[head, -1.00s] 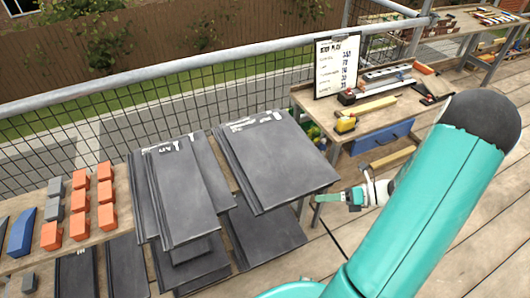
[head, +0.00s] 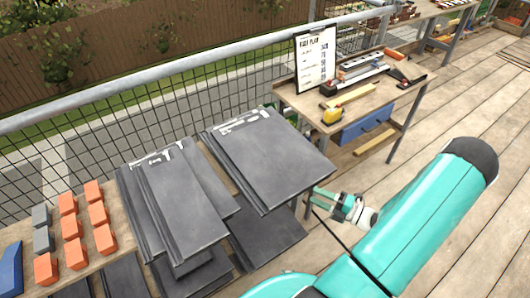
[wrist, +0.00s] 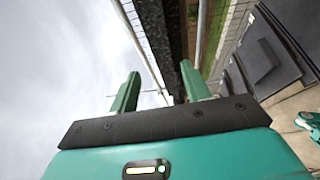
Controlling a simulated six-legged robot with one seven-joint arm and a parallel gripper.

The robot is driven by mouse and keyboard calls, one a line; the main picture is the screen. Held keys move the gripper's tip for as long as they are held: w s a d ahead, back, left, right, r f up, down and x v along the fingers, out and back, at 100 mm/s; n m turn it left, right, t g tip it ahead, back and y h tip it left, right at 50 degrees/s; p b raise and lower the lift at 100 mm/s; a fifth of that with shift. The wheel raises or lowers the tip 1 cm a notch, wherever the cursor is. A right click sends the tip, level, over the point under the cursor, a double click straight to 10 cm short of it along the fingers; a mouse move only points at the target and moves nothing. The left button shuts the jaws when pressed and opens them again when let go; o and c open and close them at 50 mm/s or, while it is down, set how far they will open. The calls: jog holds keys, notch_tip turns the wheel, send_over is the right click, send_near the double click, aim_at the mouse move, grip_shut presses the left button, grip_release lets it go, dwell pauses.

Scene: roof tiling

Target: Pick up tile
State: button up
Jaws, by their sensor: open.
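Dark grey roof tiles lie in stacks on the bench in the head view. One stack of wide tiles (head: 270,160) is at the centre, and a stack of narrower tiles (head: 182,203) is to its left. More dark tiles (head: 265,232) lie lower, partly covered by these stacks. My gripper (head: 325,198) is just right of the wide stack, apart from it as far as I can tell. In the wrist view my gripper (wrist: 160,88) has its two green fingers apart with nothing between them. Dark tiles (wrist: 268,62) show at the right of that view.
Orange blocks (head: 104,239) and grey blocks (head: 43,239) sit on the left of the bench. A work table (head: 350,108) with a clipboard (head: 316,60), a yellow tape measure (head: 332,116) and tools stands at the back right. A metal railing (head: 190,66) runs behind. Plank floor (head: 470,105) is clear at right.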

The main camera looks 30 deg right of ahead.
aim_at(293, 185)
jog(key=x, duration=0.9)
jog(key=shift+w+a+f, duration=0.1)
jog(key=shift+a+f, duration=0.15)
jog(key=shift+a, duration=0.15)
grip_shut()
jog(key=shift+r, duration=0.1)
dwell(0.8)
